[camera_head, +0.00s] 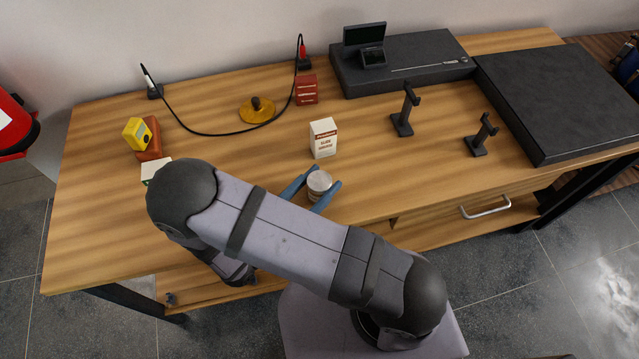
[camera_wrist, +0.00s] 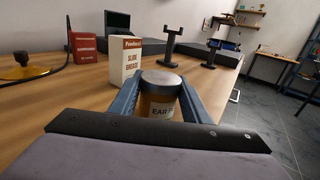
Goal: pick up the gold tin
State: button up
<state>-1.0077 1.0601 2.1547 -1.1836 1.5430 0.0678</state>
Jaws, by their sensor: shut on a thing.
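The gold tin (camera_wrist: 159,100) has a gold-brown body, a flat grey lid and a pale label with dark lettering partly reading "EAR". It stands upright between the blue fingers of my gripper (camera_wrist: 157,98), which is shut on it, one finger on each side. In the head view the tin (camera_head: 319,182) shows mostly its pale lid, near the front edge of the wooden table, with my gripper (camera_head: 318,188) around it. Its lower part is hidden in the wrist view. I cannot tell whether its base touches the table.
A white and red slide box (camera_head: 323,139) stands just behind the tin. Behind it are a red box (camera_head: 306,90), a gold disc with a dark knob (camera_head: 257,111) and a black cable. Two black stands (camera_head: 404,112) are to the right. A yellow device (camera_head: 137,134) is at left.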

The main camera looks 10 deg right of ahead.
aim_at(319, 180)
jog(key=shift+r, duration=0.2)
jog(key=shift+r+p, duration=0.3)
jog(key=shift+r, duration=4.55)
